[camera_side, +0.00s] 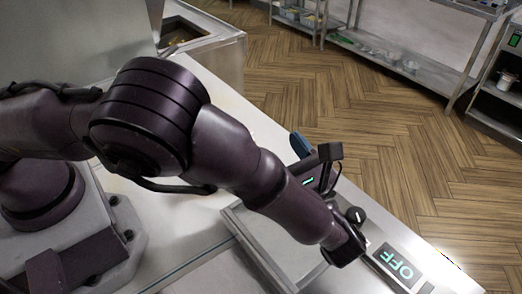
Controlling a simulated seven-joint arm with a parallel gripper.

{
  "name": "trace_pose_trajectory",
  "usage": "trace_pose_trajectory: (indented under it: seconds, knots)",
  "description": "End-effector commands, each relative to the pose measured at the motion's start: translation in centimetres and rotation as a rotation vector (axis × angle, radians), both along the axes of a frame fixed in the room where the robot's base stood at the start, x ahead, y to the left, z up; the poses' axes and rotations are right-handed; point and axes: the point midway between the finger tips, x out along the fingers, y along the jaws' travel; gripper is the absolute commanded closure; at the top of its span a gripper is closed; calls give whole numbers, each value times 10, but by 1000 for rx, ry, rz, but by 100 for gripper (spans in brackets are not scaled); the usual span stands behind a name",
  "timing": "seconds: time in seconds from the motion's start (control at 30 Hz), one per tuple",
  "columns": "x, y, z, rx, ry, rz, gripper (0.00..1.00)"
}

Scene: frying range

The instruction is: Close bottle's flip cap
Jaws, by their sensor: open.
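I cannot make out the bottle or its flip cap in the side view. My dark purple arm reaches across the counter from the left and covers much of the work area. The fingers of my gripper do not show, so neither their opening nor their place relative to the bottle can be seen. A small blue object (300,145) stands at the counter's far edge, partly hidden behind dark parts; I cannot tell what it is.
The metal counter (215,82) runs diagonally to the lower right. A black knob (355,215) and a display reading OFF (398,266) sit along its right edge. Wooden floor (400,145) lies beyond, with metal shelving (410,70) at the back.

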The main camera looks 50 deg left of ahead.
Motion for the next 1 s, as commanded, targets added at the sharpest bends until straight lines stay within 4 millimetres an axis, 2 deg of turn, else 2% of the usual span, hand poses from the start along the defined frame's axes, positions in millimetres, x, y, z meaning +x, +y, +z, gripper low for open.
trace_pose_trajectory:
  seconds: [0.03, 0.1, 0.2, 0.27, 0.4, 0.53, 0.6, 0.7, 0.83, 1.0]
  knots:
    - [5, 12, 26, -60, -43, 61, 38]
    - [8, 35, 53, -188, -142, 159, 38]
    - [4, 71, 81, -421, -390, 332, 38]
    - [-1, 90, 90, -564, -584, 461, 38]
    - [-12, 118, 100, -839, -1132, 870, 38]
    - [-11, 122, 103, -908, -1611, 1318, 38]
    - [-7, 119, 103, -868, -1818, 1541, 38]
    - [1, 112, 97, -750, -2032, 1773, 38]
    - [10, 104, 94, -628, -2190, 1925, 38]
    - [12, 104, 89, -566, -2251, 1956, 38]
